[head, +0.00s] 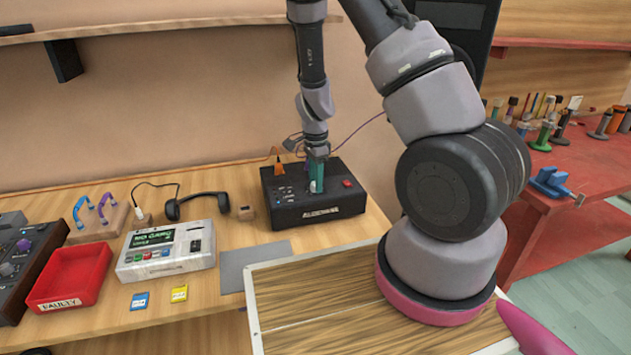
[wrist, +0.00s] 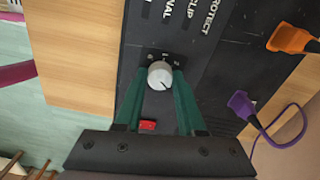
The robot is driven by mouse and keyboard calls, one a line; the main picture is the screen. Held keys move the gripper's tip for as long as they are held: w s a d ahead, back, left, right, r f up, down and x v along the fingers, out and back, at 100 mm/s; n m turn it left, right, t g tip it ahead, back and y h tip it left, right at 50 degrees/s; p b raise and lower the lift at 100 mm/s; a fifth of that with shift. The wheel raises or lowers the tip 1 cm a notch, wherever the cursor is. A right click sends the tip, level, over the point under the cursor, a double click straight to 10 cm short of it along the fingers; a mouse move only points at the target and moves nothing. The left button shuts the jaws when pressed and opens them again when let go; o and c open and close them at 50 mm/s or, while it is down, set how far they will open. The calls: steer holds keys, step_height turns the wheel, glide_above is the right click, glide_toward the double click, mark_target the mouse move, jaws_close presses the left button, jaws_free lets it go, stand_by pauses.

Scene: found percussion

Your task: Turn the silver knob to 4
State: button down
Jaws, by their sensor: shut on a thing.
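The silver knob (wrist: 160,74) sits on the black box (head: 318,214), and a dark pointer line shows on its face. Small white scale marks curve along one side of it; I cannot read them surely. My gripper (wrist: 160,82) is shut on the knob, with one green finger on each side. In the head view my gripper (head: 317,178) points down onto the top of the box, and the knob cannot be made out clearly there.
A red button (wrist: 148,125) lies close to the fingers. Orange (wrist: 290,39) and purple (wrist: 242,104) cable plugs stand on the box. A white device (head: 167,250), headphones (head: 197,205) and a red tray (head: 70,277) are to the left. A grey mat (head: 240,268) lies in front.

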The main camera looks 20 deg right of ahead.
steer(key=shift+m, duration=0.8)
steer(key=c, duration=0.5)
jaws_free()
steer(key=shift+r, duration=0.15)
step_height(320, 180, up, 10)
steer(key=shift+r, duration=0.25)
steer(key=shift+r, duration=0.1)
